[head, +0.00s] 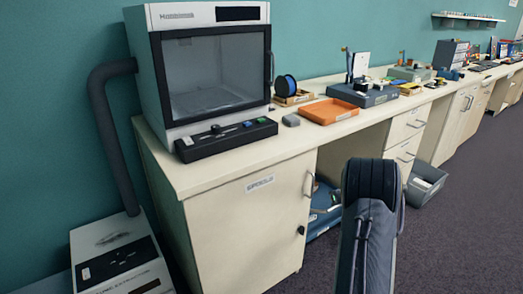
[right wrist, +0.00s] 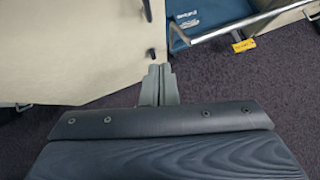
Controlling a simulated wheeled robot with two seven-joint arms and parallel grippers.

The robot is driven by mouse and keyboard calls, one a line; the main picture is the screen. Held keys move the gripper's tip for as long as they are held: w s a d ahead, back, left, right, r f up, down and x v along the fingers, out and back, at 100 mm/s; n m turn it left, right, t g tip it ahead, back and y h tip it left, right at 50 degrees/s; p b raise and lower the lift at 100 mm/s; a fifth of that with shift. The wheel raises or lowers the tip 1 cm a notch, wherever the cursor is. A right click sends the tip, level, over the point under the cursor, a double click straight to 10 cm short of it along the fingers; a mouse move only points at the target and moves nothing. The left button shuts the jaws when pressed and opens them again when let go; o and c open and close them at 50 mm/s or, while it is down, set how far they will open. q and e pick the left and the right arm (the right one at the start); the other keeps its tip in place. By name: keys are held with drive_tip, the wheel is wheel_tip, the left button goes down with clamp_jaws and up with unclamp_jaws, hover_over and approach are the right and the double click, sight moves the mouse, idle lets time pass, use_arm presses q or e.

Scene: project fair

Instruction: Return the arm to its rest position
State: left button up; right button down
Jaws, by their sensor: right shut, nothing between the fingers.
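My right arm (head: 369,215) rises from the bottom of the head view, right of centre, in front of the workbench. Its gripper cannot be made out there. In the right wrist view my right gripper (right wrist: 159,72) has its two grey fingers together with nothing between them. It is over the dark carpet, beside a cream cabinet panel. My left arm and gripper are not in view.
A grey bin (head: 426,184) stands on the floor. A chrome handle (right wrist: 245,24) is near the gripper. Carpet (head: 460,230) at right is clear.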

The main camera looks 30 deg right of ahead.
drive_tip(key=s+a+r+m+t+h, duration=0.1)
drive_tip(key=a+r+m+h, duration=0.15)
drive_tip(key=r+m, duration=0.55)
drive_tip(key=s+a+r+m+t+h, duration=0.1)
drive_tip(key=a+r+m+h, duration=0.15)
drive_tip(key=r+m, duration=0.45)
drive_tip(key=s+a+f+m+g+y, duration=0.15)
drive_tip(key=s+a+m+y, duration=0.25)
drive_tip(key=s+a+m, duration=0.65)
drive_tip(key=s+a+f+m+g+y, duration=0.1)
drive_tip(key=s+a+m+g+y, duration=0.35)
drive_tip(key=a, duration=1.05)
drive_tip(key=s+a+f+m+t+y, duration=0.1)
drive_tip(key=s+a+m+y, duration=0.3)
drive_tip(key=s+a, duration=0.75)
wheel_tip(320, 180, up, 14)
drive_tip(key=w+a+h+p, duration=0.1)
drive_tip(key=w+p, duration=0.1)
drive_tip(key=p, duration=1.2)
drive_tip(key=shift+a+m, duration=0.15)
drive_tip(key=shift+m, duration=0.15)
drive_tip(key=shift+h, duration=0.25)
